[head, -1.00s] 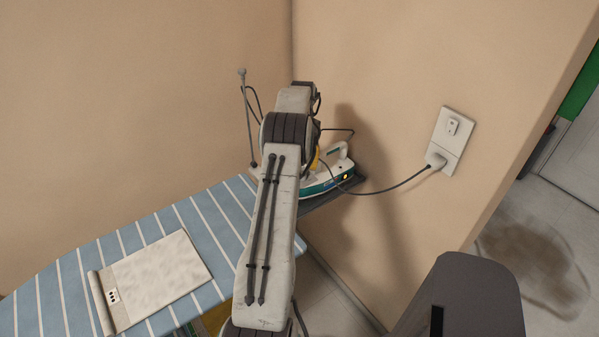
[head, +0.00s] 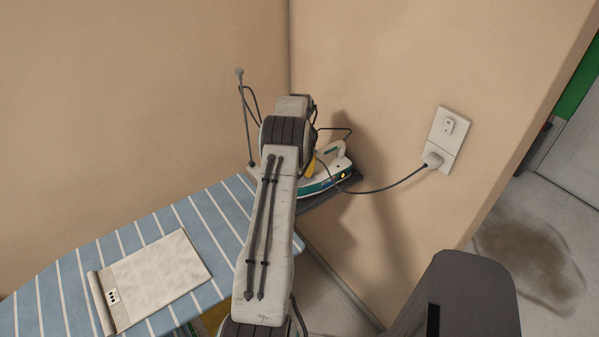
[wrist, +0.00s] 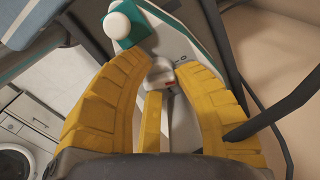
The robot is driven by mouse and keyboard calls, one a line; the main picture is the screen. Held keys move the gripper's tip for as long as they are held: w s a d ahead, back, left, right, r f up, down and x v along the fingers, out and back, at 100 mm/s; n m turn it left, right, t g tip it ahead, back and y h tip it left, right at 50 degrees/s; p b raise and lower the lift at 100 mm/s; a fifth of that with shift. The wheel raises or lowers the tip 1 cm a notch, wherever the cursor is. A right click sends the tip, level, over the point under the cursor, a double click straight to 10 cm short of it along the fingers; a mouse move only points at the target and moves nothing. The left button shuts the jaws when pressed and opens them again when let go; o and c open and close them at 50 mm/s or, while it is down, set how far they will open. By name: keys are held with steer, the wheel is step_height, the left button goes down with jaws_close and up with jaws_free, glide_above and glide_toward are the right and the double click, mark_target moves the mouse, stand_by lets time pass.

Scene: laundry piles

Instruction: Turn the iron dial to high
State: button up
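The iron (head: 318,184), white and teal with a small lit orange lamp, stands on the far end of the ironing board, partly hidden behind my arm. My gripper's yellow fingers are only partly visible beside it in the head view. A small grey-white dial (wrist: 161,74) with a red mark lies between the fingertips. I cannot tell whether the fingers touch it. A round white knob on a teal base is beyond the left fingertip.
The striped blue ironing board (head: 60,285) carries a flat pale, speckled panel (head: 158,278). A dark cord (head: 385,188) runs from the iron to a wall socket (head: 447,140). A thin grey rod (head: 245,120) stands left of my arm. Walls close in behind.

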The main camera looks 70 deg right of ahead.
jaws_close()
steer(key=shift+f, duration=0.1)
steer(key=shift+m+b, duration=0.5)
steer(key=shift+m, duration=0.5)
steer(key=shift+a+m+b, duration=0.1)
steer(key=shift+m+b, duration=0.3)
steer(key=shift+m, duration=1.5)
steer(key=shift+o, duration=2)
jaws_free()
